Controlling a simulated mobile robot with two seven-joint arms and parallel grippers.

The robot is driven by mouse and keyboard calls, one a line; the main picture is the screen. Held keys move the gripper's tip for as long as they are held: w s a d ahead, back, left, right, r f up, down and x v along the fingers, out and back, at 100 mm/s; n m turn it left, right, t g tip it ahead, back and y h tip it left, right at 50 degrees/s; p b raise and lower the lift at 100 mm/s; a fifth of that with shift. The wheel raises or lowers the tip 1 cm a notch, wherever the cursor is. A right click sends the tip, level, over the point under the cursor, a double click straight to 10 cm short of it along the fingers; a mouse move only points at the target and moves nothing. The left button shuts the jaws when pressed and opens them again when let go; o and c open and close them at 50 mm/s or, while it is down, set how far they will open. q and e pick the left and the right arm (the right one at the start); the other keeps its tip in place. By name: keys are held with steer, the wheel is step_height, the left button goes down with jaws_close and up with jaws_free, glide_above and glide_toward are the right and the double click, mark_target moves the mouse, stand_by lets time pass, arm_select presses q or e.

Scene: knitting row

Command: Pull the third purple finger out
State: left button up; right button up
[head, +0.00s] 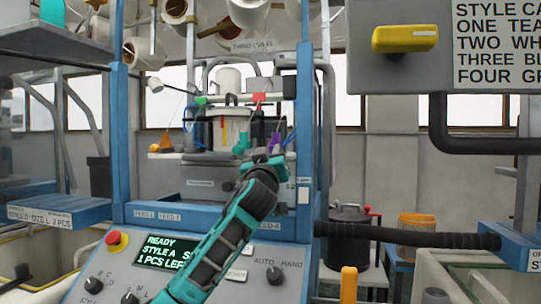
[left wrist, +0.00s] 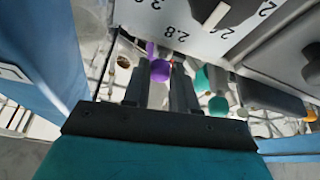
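A purple finger (head: 275,142) shows at the middle of the knitting machine in the head view, just above my left gripper (head: 268,166). In the left wrist view the purple finger (left wrist: 159,69) lies between the tips of my left gripper (left wrist: 160,68). The gripper's two dark fingers stand a little apart, one on each side of it. Whether they press on it cannot be told. Which purple finger in the row this is cannot be told either. My right gripper is not in view.
A teal finger (head: 241,145) hangs left of the purple one, and an orange piece (head: 160,146) farther left. A green-lit display (head: 168,252) and knobs sit on the front panel. A blue post (head: 305,130) stands close on the right.

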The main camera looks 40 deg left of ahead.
arm_select(q)
jaws_close()
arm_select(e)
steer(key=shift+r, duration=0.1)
arm_select(q)
steer(key=shift+s+d, duration=0.1)
steer(key=shift+s+d+f+b, duration=0.1)
steer(key=shift+s+d+b, duration=0.3)
steer(key=shift+s, duration=0.4)
steer(key=shift+s+d, duration=0.3)
steer(key=shift+s, duration=0.1)
steer(key=shift+f, duration=0.1)
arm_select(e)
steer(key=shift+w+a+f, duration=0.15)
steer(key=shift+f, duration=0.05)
arm_select(q)
steer(key=shift+o, duration=0.6)
jaws_free()
steer(key=shift+o, duration=0.8)
steer(key=shift+s, duration=0.15)
steer(key=shift+o, duration=1.2)
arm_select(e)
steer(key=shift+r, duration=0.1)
